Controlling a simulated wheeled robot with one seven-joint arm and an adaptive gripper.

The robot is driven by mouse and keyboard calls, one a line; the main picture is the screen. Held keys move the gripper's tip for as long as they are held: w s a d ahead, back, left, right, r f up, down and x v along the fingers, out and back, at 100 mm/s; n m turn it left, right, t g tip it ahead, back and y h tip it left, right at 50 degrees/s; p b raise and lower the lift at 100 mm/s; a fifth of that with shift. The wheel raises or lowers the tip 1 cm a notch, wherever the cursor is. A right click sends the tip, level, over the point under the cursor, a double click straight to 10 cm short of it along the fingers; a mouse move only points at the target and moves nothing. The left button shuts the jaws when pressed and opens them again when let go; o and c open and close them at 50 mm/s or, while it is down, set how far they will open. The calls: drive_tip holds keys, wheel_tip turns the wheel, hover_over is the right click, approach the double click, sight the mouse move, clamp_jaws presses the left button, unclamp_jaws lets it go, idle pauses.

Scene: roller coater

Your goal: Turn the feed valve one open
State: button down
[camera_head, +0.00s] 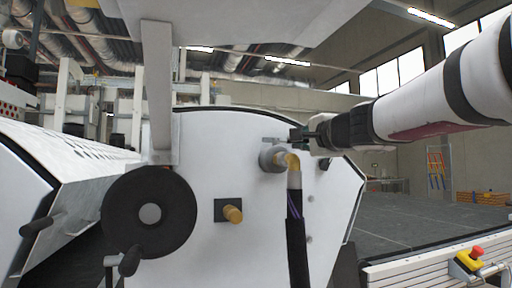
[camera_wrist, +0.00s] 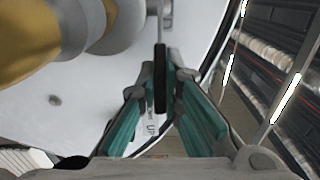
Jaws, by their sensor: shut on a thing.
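The valve fitting on the white machine's side panel has a grey round body (camera_head: 268,159) and a brass elbow (camera_head: 291,161) leading into a hose. In the wrist view the brass elbow (camera_wrist: 28,40) is large at upper left, beside the grey body (camera_wrist: 118,25). My gripper (camera_head: 300,138) is at the fitting's upper right. In the wrist view its teal-sided fingers (camera_wrist: 163,88) are shut on a thin dark lever, the valve handle (camera_wrist: 160,65), seen edge-on. The handle's far end and its joint to the valve are partly hidden.
A black handwheel (camera_head: 178,215) with a crank grip sits left on the panel, with a brass knob (camera_head: 233,213) between. A dark hose (camera_head: 296,250) hangs below the elbow. A white post (camera_head: 157,90) stands upper left. A red emergency button (camera_head: 477,252) is at lower right.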

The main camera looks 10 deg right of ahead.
drive_tip(key=shift+f, duration=0.1)
drive_tip(key=c, duration=1.7)
unclamp_jaws()
drive_tip(key=s, duration=0.4)
drive_tip(key=s+d, duration=0.1)
drive_tip(key=s, duration=0.3)
drive_tip(key=s+d, duration=0.1)
drive_tip(key=s, duration=0.2)
drive_tip(key=shift+s+d, duration=0.2)
drive_tip(key=shift+s, duration=0.2)
drive_tip(key=shift+c, duration=0.6)
